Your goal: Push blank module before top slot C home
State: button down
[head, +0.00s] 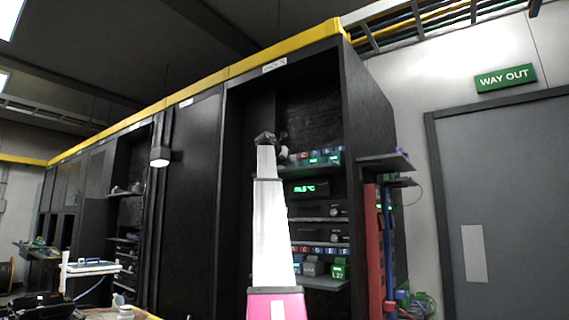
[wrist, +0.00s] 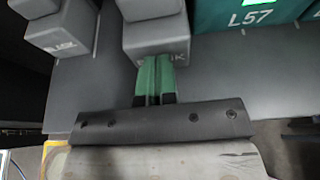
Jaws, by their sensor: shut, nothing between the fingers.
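A grey blank module (wrist: 150,38) with partly covered "BLANK" lettering stands at the top middle of the wrist view. My gripper (wrist: 155,80) is shut and empty, its green fingertips together against or just short of that module's front face; I cannot tell whether they touch. The fingertips hide part of the lettering. The slot letter above this module does not show in the wrist view.
A second grey blank module (wrist: 62,32) stands to the left. A green module marked L57 (wrist: 245,14) stands close on the right. The grey shelf (wrist: 215,75) in front is bare. In the head view, a lower shelf (head: 318,282) holds more modules, and a red upright (head: 374,245) stands at the right.

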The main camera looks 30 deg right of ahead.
jog(key=shift+w+d, duration=0.3)
jog(key=shift+d, duration=0.35)
jog(key=shift+w+d, duration=0.25)
jog(key=shift+d, duration=0.45)
jog(key=shift+w+d, duration=0.3)
jog(key=shift+d, duration=0.35)
jog(key=shift+s+a, duration=0.55)
jog(key=shift+a, duration=0.7)
jog(key=shift+s+a, duration=0.5)
jog(key=shift+a, duration=0.75)
jog(key=shift+s+a, duration=0.55)
jog(key=shift+a, duration=0.7)
jog(key=shift+a, duration=0.1)
